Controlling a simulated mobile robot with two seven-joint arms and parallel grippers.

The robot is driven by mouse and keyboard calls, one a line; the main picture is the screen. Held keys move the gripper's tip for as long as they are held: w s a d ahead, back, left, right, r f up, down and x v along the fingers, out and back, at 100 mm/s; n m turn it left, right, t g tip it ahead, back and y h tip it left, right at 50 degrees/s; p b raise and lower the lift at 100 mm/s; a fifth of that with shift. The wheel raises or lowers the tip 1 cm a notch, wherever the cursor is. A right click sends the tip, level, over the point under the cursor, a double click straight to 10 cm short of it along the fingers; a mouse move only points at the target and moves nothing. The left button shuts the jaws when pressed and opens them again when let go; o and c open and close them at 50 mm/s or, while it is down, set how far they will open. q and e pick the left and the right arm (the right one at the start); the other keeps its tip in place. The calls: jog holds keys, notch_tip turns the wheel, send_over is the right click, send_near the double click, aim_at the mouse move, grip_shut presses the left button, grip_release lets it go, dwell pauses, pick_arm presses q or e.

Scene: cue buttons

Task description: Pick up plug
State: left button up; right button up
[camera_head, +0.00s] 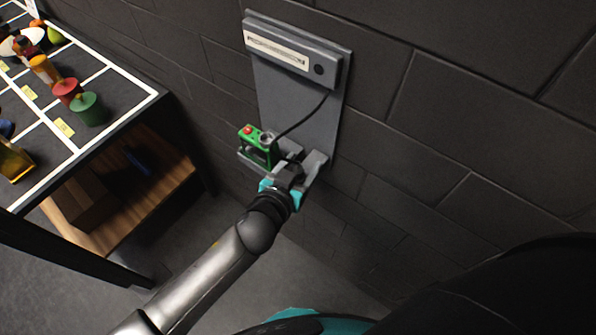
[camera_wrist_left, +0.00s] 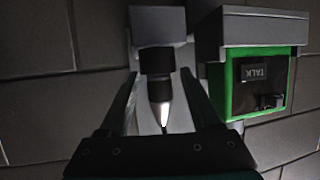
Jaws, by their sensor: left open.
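The plug (camera_wrist_left: 160,82), dark with a pale metallic lower section, shows in the left wrist view. Its upper end meets a grey block (camera_wrist_left: 158,24). My left gripper (camera_head: 294,160) is at the lower part of the grey wall panel; its fingers (camera_wrist_left: 158,80) stand open on either side of the plug, with visible gaps. In the head view the plug is mostly hidden by the gripper. A green box (camera_head: 262,152) with a red button sits just left of the gripper; its TALK label (camera_wrist_left: 258,72) shows in the wrist view. My right gripper is not in view.
The grey panel (camera_head: 272,95) is on a dark block wall and has a labelled unit (camera_head: 285,48) on top. A dark cable (camera_head: 308,119) hangs from that unit. At left, a table (camera_head: 112,117) with white lines holds several coloured objects, above a wooden shelf (camera_head: 130,205).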

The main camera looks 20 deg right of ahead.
pick_arm(q)
jog(key=shift+w+d+f, duration=0.2)
jog(key=shift+w+d, duration=0.15)
jog(key=shift+w, duration=0.1)
grip_shut()
dwell(0.3)
